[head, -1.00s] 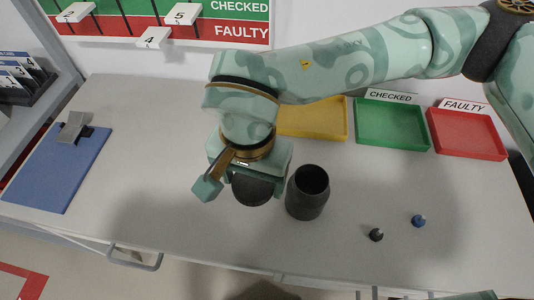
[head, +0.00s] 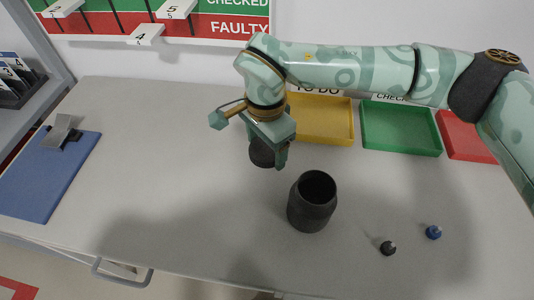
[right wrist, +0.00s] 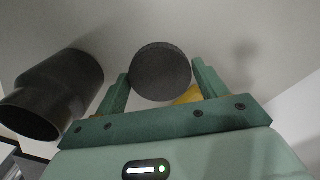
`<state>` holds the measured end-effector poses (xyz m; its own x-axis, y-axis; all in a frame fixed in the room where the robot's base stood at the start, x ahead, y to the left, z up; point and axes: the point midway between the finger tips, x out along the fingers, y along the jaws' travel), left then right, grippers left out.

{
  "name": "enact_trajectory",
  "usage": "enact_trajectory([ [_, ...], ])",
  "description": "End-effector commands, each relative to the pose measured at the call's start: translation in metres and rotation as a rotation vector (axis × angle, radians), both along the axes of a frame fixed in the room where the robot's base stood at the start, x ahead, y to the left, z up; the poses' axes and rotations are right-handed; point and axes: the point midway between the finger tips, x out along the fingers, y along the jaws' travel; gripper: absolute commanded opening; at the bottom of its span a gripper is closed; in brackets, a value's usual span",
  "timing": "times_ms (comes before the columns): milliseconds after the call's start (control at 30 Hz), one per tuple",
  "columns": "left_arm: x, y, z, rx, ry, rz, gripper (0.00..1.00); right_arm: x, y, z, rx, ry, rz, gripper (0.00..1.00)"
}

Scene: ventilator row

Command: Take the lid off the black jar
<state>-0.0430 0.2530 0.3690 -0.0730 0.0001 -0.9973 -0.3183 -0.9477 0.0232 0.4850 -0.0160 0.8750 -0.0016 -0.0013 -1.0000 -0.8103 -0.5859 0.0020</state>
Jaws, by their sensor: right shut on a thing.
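The black jar (head: 312,203) stands upright and open on the grey table, its dark mouth showing. My right gripper (head: 268,153) is behind and left of the jar in the head view, shut on the round black lid (head: 261,155). One finger partly covers the lid there. In the right wrist view the lid (right wrist: 160,72) sits between both fingers, with the jar (right wrist: 52,95) apart from it at left. I cannot tell exactly how high the lid is above the table. My left gripper is not in view.
A yellow tray (head: 326,137), a green tray (head: 402,149) and a red tray (head: 467,155) line the table's back edge. A black knob (head: 388,248) and a blue knob (head: 433,232) lie right of the jar. A blue clipboard (head: 45,185) lies at left. The table's left middle is clear.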

Motion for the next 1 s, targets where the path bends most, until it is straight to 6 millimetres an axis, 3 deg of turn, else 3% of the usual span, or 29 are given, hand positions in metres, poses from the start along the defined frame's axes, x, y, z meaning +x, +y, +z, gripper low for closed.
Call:
enact_trajectory([
  [167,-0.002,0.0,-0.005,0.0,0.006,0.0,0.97,0.008,-0.002,-0.012,0.001,0.002,-0.001,0.44],
  [367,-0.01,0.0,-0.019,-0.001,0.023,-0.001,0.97,0.011,-0.003,-0.045,0.001,0.005,0.001,0.44],
  [733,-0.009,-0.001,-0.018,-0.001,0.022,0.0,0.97,0.011,-0.003,-0.046,0.0,-0.001,0.002,0.44],
  [767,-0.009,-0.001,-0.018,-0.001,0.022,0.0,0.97,0.011,-0.003,-0.046,0.001,-0.001,0.002,0.77],
  [800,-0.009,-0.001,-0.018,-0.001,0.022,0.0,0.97,0.011,-0.003,-0.046,0.001,-0.001,0.002,0.88],
  [833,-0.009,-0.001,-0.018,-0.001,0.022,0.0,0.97,0.011,-0.003,-0.046,0.001,-0.001,0.001,0.93],
  [1000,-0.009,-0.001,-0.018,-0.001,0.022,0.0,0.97,0.01,-0.003,-0.046,0.0,0.0,0.001,0.93],
])
